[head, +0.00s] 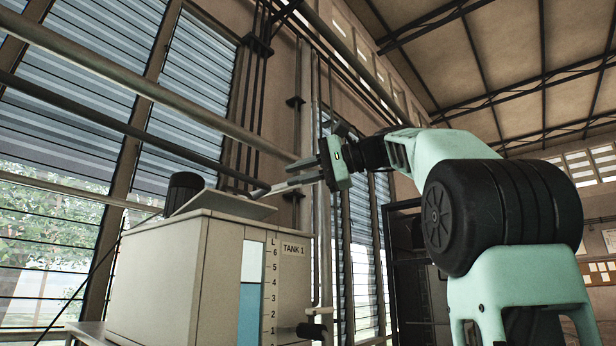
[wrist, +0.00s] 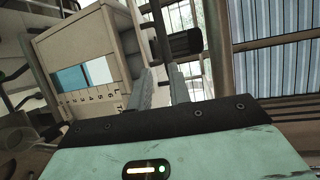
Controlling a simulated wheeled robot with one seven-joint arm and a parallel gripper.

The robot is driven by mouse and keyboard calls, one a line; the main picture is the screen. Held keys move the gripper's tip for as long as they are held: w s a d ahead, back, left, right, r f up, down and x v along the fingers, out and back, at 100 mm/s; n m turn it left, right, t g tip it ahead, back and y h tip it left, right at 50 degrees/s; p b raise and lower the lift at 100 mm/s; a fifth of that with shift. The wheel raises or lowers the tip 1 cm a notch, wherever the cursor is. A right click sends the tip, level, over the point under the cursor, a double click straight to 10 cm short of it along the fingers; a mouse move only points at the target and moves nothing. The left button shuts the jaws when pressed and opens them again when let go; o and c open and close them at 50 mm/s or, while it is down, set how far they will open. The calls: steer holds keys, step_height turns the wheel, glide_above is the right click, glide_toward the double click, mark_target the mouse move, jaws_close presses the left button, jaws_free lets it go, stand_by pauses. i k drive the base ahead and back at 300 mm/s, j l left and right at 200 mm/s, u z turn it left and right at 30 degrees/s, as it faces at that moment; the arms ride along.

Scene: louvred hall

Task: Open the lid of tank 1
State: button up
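Tank 1 (head: 150,278) is a pale box at the left in the head view, with a label, a level scale and a blue-filled window. Its pale lid (head: 232,206) is a flat plate at the top that looks tilted up off the tank. The tank also shows sideways in the wrist view (wrist: 85,45). My gripper (head: 277,178) is above the tank's right part, fingers pointing left, close to the lid's right edge. In the wrist view my fingers (wrist: 162,70) are apart with a gap between them. I cannot tell whether they touch the lid.
A black cylinder (head: 184,192) stands at the tank's top left, behind the lid; it also shows beyond my fingertips in the wrist view (wrist: 184,43). A dark valve-like fitting (head: 312,331) sticks out low on the tank's right. Pipes and louvred windows are behind.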

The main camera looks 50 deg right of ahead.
mark_target(210, 199)
steer(key=j+z, duration=0.2)
steer(key=j, duration=0.25)
steer(key=k+j+z, duration=0.2)
steer(key=j, duration=0.2)
steer(key=j+z, duration=0.2)
steer(key=j, duration=0.25)
